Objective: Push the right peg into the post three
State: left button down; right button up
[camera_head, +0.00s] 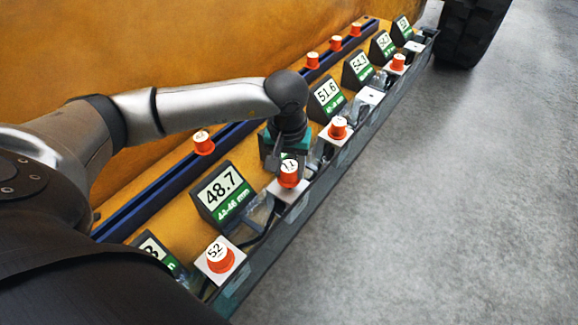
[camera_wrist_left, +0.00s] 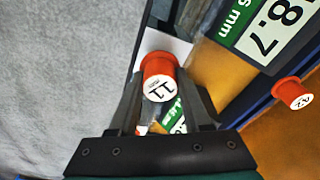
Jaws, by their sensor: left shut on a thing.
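My left gripper (camera_head: 287,165) points down at the row of posts and is shut on an orange peg (camera_head: 289,175) marked 11. In the left wrist view the same peg (camera_wrist_left: 159,70) sits between the two dark fingers (camera_wrist_left: 160,100), with its numbered top towards the camera. The peg is at a white post plate (camera_head: 283,194); I cannot tell how deep it is seated. Beside this post a sign (camera_head: 222,190) reads 48.7. No post number is readable. My right gripper is not in view.
Other orange pegs stand on white posts, one marked 52 (camera_head: 220,256) in front and one farther back (camera_head: 338,128). Several spare pegs sit on a blue rail (camera_head: 160,194) behind the signs. A plate (camera_head: 370,95) has no peg. Clear grey floor (camera_head: 430,200) lies to the right.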

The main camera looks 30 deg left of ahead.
aim_at(289, 177)
pick_arm(q)
jog(key=shift+b, duration=0.75)
dwell(1.4)
jog(key=shift+f, duration=0.15)
jog(key=shift+f+b, duration=0.3)
jog(key=shift+b, duration=0.2)
jog(key=shift+f+b, duration=1.05)
jog(key=shift+b, duration=0.1)
jog(key=shift+c, duration=1.4)
grip_release()
notch_tip(289, 177, up, 15)
jog(key=s, duration=0.1)
jog(key=shift+s+d, duration=0.35)
